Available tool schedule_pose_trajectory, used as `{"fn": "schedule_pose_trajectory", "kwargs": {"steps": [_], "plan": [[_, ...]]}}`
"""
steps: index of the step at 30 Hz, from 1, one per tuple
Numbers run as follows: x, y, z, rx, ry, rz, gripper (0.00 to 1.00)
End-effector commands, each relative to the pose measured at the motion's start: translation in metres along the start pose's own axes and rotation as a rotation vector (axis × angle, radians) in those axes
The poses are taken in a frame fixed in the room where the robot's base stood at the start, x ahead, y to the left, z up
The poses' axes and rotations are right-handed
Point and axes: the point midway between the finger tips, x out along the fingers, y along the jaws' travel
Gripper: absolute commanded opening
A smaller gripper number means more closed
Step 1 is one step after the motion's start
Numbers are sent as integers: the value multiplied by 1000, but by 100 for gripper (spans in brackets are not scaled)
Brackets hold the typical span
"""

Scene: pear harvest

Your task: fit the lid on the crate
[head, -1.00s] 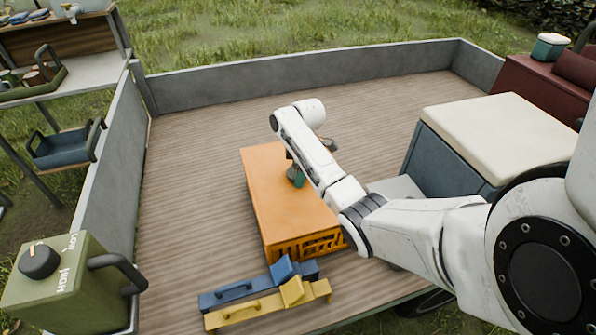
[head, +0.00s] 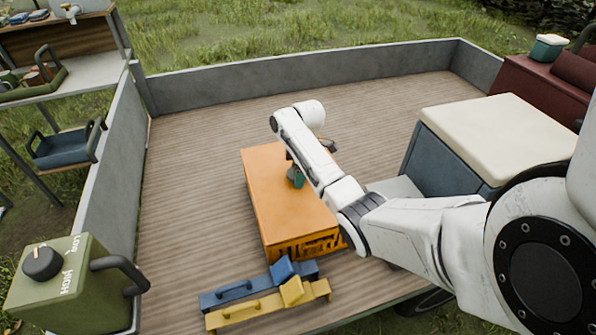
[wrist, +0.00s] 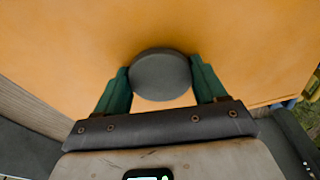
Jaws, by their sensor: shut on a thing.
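The orange crate (head: 310,246) stands on the trailer's wooden bed, its slatted end facing the near side. The flat orange lid (head: 268,185) lies over its top; I cannot tell whether it is fully seated. In the wrist view the lid (wrist: 60,35) fills most of the picture, with a round dark grey knob (wrist: 160,75) on it. My gripper (wrist: 161,84) is shut on the knob, one green finger on each side. In the head view my gripper (head: 296,178) shows partly behind my arm, at the middle of the lid.
Blue (head: 232,294) and yellow (head: 245,310) handled pieces lie in front of the crate. A blue box with a cream top (head: 500,135) stands to the right. A green canister (head: 65,290) is at the near left corner. Bare bed (head: 190,190) lies left of the crate.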

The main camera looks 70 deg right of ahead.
Motion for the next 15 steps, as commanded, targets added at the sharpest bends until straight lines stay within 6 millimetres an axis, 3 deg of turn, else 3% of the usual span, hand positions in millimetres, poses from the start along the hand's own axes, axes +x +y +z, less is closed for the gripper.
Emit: {"fn": "schedule_pose_trajectory", "kwargs": {"steps": [15], "plan": [[3, 0, 0, -1, 0, 1, 28]]}}
